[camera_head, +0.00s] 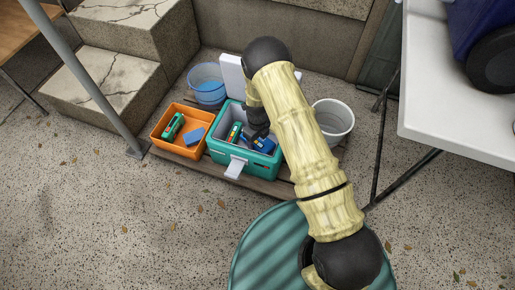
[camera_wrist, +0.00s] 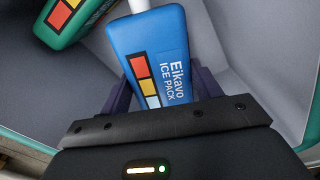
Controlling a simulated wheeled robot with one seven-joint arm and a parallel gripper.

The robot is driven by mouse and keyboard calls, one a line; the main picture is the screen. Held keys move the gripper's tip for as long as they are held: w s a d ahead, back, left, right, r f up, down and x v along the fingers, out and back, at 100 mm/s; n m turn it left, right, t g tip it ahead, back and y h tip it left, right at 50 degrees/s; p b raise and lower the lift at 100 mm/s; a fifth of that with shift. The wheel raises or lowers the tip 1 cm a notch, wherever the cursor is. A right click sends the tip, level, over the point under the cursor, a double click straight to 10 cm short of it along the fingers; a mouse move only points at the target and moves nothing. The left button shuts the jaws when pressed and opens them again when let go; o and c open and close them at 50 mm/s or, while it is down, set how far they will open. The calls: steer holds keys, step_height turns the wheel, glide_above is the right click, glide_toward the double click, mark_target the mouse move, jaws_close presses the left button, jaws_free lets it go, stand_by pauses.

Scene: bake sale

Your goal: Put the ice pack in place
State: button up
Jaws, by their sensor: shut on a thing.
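The blue ice pack (camera_wrist: 150,50), labelled "Eikavo ICE PACK" with coloured squares, is between my gripper's fingers (camera_wrist: 160,92) in the wrist view. My gripper (camera_head: 260,137) is shut on it and reaches down into the open teal cooler (camera_head: 262,170). The ice pack also shows in the head view (camera_head: 264,145), inside the cooler, partly covered by my gripper. A green pack with coloured squares (camera_head: 234,132) is in the cooler to its left; it also shows in the wrist view (camera_wrist: 62,14). I cannot tell whether the blue pack touches the cooler floor.
An orange bin (camera_head: 166,148) left of the cooler holds a green item (camera_head: 172,127) and a blue item (camera_head: 194,136). A blue bucket (camera_head: 207,88) stands behind. A white bucket (camera_head: 335,120) stands right of my arm. The cooler's pale lid (camera_head: 232,76) stands open. A white table (camera_head: 440,110) is at right.

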mark_target(258, 145)
steer(key=shift+f, duration=0.15)
steer(key=shift+f+b, duration=1.15)
steer(key=shift+f, duration=0.95)
steer(key=shift+f, duration=0.25)
steer(key=o, duration=1.2)
steer(key=shift+r, duration=0.1)
step_height(258, 145, up, 12)
steer(key=p, duration=0.7)
steer(key=shift+r+p, duration=0.2)
steer(key=shift+p, duration=0.2)
